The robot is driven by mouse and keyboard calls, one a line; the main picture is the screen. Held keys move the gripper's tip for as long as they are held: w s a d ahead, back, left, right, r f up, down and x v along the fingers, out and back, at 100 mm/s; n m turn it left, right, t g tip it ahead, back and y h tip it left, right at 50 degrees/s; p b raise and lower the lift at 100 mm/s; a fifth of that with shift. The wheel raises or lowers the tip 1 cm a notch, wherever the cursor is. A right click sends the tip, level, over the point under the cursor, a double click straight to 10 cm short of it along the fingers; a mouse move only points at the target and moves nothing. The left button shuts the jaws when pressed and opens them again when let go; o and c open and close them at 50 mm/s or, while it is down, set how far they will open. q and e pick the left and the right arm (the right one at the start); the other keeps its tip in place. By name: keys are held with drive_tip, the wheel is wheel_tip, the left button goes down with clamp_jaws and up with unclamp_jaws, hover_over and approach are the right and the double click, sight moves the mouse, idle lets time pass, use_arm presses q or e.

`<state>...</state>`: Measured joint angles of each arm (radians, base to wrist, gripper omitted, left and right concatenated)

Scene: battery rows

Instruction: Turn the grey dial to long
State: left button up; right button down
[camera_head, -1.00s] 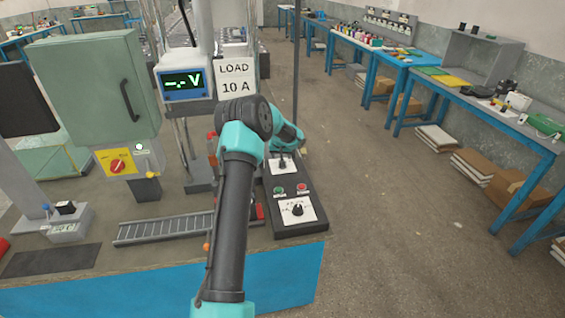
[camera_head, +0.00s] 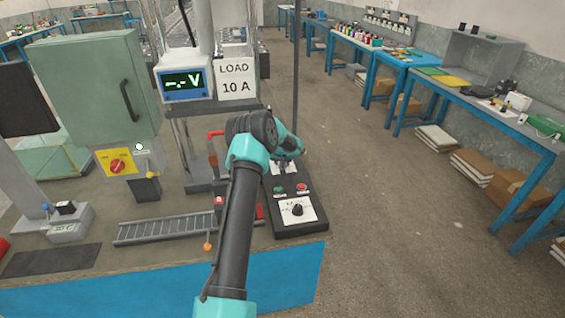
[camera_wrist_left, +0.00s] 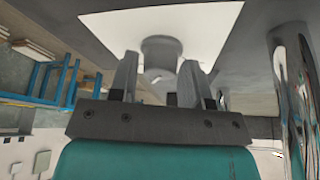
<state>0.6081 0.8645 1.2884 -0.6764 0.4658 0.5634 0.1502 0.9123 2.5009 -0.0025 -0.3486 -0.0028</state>
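The grey dial (camera_wrist_left: 161,48) shows in the left wrist view as a round knob on a white plate (camera_wrist_left: 215,22). My left gripper (camera_wrist_left: 158,68) is open, with one finger on each side just before the dial. I cannot tell whether either finger touches it. In the head view my left arm reaches over the bench to the upper white plate of the dark control box (camera_head: 315,221), and its wrist largely hides the dial there. The dial's markings are not readable. My right gripper is not in view.
The control box also has a black knob (camera_head: 297,210) on a lower white plate, a green button (camera_head: 278,189) and a red button (camera_head: 302,187). A voltage display (camera_head: 184,83) and a LOAD 10 A sign (camera_head: 236,79) stand behind. Open floor lies right.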

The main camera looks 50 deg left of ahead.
use_arm(q)
drive_tip(key=c, duration=0.6)
drive_tip(key=shift+o, duration=0.2)
drive_tip(key=shift+m, duration=0.3)
drive_tip(key=shift+m+h, duration=0.5)
drive_tip(key=shift+m, duration=0.6)
drive_tip(key=o, duration=0.9)
drive_tip(key=shift+s+r, duration=0.1)
drive_tip(key=shift+r, duration=0.05)
